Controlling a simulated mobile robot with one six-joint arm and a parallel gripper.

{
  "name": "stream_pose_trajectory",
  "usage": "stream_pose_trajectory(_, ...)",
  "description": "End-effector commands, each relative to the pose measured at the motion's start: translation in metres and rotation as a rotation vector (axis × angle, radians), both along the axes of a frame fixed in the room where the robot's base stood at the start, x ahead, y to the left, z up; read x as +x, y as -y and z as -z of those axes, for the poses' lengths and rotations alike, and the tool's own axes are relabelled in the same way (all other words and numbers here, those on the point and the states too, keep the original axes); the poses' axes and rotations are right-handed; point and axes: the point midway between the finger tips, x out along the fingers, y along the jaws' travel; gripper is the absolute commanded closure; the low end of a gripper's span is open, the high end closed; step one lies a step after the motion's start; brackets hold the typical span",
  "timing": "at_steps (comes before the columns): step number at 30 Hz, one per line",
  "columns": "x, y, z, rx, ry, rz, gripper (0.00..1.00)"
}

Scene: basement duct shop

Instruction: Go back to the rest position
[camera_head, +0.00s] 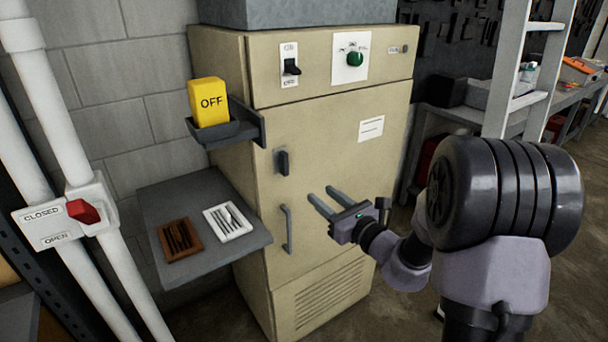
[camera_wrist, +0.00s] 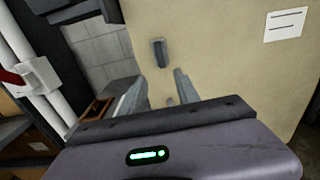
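My gripper (camera_head: 320,202) is in front of the beige cabinet's (camera_head: 345,110) door, to the right of the door handle (camera_head: 287,228). Its two fingers are spread apart with nothing between them. In the wrist view my gripper (camera_wrist: 158,88) also shows open and empty, with the cabinet (camera_wrist: 220,60) beyond it. A dark latch (camera_wrist: 160,53) on the door appears past the fingertips. The door looks shut. I cannot tell how far the fingertips are from the door.
A grey shelf (camera_head: 190,261) at left holds a brown tray (camera_head: 180,239) and a white tray (camera_head: 228,221). A yellow OFF block (camera_head: 208,102) sits in a dark holder (camera_head: 238,132). White pipes with a red valve handle (camera_head: 83,211) stand left. A ladder (camera_head: 505,75) and workbench (camera_head: 455,115) are right.

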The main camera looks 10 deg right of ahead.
Motion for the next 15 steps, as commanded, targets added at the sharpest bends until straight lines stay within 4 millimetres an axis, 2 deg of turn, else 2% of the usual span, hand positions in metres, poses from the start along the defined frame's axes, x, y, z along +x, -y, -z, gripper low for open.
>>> stream_pose_trajectory(2,-0.003,-0.010,-0.006,-0.020,0.005,-0.031,0.62)
stream_pose_trajectory(5,-0.028,-0.061,-0.030,-0.139,0.024,-0.202,0.62)
stream_pose_trajectory(6,-0.049,-0.091,-0.041,-0.226,0.037,-0.311,0.62)
stream_pose_trajectory(8,-0.093,-0.138,-0.053,-0.399,0.061,-0.499,0.62)
stream_pose_trajectory(9,-0.129,-0.163,-0.055,-0.539,0.080,-0.626,0.62)
stream_pose_trajectory(10,-0.158,-0.178,-0.053,-0.660,0.097,-0.723,0.62)
stream_pose_trajectory(11,-0.189,-0.188,-0.050,-0.797,0.116,-0.817,0.62)
stream_pose_trajectory(12,-0.229,-0.192,-0.041,-1.003,0.147,-0.936,0.62)
stream_pose_trajectory(14,-0.276,-0.180,-0.027,-1.314,0.191,-1.068,0.62)
stream_pose_trajectory(15,-0.297,-0.165,-0.020,-1.507,0.219,-1.126,0.62)
